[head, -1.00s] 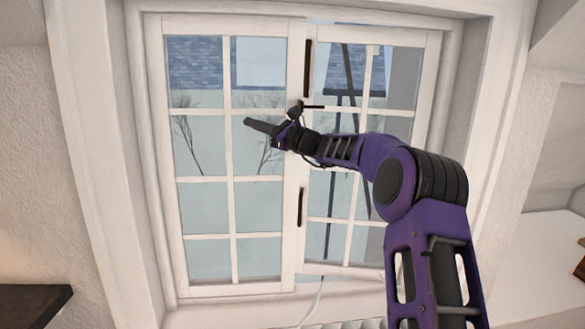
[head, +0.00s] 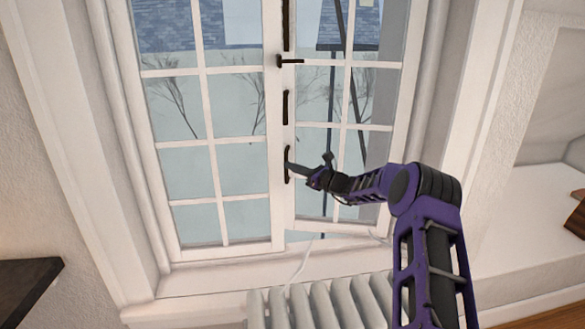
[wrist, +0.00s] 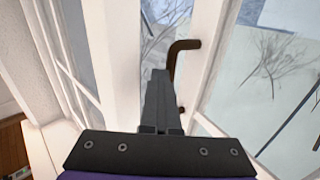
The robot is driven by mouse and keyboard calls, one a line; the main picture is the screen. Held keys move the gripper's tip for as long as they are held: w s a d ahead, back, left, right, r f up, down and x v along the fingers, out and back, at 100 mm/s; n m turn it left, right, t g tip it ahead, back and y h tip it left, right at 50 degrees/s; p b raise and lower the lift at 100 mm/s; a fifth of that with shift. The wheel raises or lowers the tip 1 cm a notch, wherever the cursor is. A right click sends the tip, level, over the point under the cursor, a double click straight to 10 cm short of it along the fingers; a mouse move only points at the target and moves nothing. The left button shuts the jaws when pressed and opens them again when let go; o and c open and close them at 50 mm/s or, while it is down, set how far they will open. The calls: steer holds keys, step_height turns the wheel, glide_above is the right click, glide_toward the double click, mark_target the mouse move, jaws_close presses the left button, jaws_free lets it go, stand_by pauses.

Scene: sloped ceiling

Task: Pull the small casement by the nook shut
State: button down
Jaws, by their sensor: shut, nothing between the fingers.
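The casement's right sash (head: 341,126) stands ajar. Its bottom rail sits higher than the left sash's, with a strip of outside showing below it, so it seems swung outward. Dark bar handles run down its left stile; the lowest handle (head: 287,166) is at my gripper (head: 293,165). In the wrist view, a brown handle (wrist: 178,57) stands just right of my gripper's fingertips (wrist: 159,73). The fingers are shut together with nothing between them. Part of the handle is hidden behind them; I cannot tell whether they touch it.
The left sash (head: 205,150) stands beside it. A lever latch (head: 290,62) is higher on the meeting stiles. A white radiator (head: 325,300) stands below the sill, with a pale cord (head: 301,262) hanging near it. A dark shelf (head: 25,285) is at lower left, a white ledge at right.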

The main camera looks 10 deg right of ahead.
stand_by(0.4)
steer(key=c, duration=1.1)
jaws_free()
steer(key=shift+d, duration=0.1)
steer(key=p+v, duration=0.1)
steer(key=v, duration=1.6)
steer(key=shift+s+d, duration=0.1)
steer(key=shift+s, duration=0.1)
